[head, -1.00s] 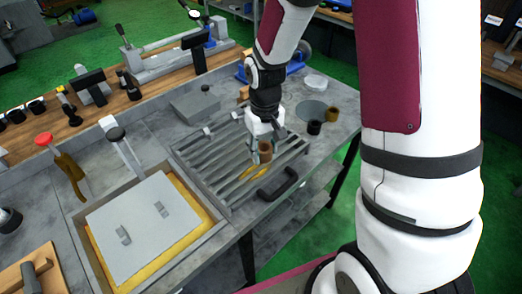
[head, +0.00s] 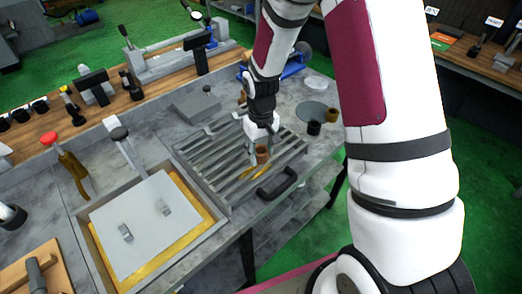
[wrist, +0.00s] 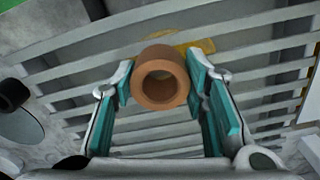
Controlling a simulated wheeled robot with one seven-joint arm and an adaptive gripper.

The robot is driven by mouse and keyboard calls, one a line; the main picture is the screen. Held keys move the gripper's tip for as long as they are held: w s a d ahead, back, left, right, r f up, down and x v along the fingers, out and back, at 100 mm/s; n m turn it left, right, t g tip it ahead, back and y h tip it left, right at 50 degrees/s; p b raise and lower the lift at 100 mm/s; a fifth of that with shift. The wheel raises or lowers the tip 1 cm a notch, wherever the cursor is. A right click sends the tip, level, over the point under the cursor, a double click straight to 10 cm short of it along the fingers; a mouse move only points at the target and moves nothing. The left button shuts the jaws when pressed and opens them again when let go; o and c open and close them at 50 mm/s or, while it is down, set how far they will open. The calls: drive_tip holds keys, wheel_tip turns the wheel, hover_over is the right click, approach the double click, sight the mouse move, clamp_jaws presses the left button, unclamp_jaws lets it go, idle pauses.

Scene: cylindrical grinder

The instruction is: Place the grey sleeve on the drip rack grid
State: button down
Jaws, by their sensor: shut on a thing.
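My gripper (wrist: 162,86) is shut on a copper-brown sleeve (wrist: 159,90), a short hollow cylinder gripped from both sides by the teal finger pads. I see no plainly grey sleeve; the held one looks brown. In the head view the sleeve (head: 262,154) and my gripper (head: 260,157) are over the drip rack grid (head: 222,180), near its front right part. The grid is grey parallel slats with a dark handle (head: 277,184) at the front. The slats fill the wrist view behind the sleeve. I cannot tell whether the sleeve touches the slats.
A dark sleeve (head: 314,128) and a brass-coloured one (head: 331,115) stand right of the rack by a grey disc (head: 309,110). Yellow pieces (head: 254,172) lie at the rack near the held sleeve. A yellow-edged tray with a grey plate (head: 143,222) is to the left. Much of the grid is clear.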

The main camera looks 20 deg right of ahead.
drive_tip(key=c, duration=1)
unclamp_jaws()
drive_tip(key=shift+o, duration=0.2)
drive_tip(key=s+r+t+b, duration=0.1)
drive_tip(key=s+r, duration=0.3)
drive_tip(key=r, duration=0.9)
drive_tip(key=s+r+t+b, duration=0.15)
drive_tip(key=s+r, duration=0.25)
drive_tip(key=r, duration=0.8)
drive_tip(key=s+r+m+t, duration=0.1)
drive_tip(key=s+r+t, duration=0.2)
drive_tip(key=s, duration=0.9)
wheel_tip(320, 180, up, 2)
drive_tip(key=shift+d+r+p, duration=0.15)
drive_tip(key=shift+r+p, duration=0.1)
drive_tip(key=shift+p, duration=0.2)
drive_tip(key=shift+w, duration=0.15)
drive_tip(key=shift+f, duration=0.15)
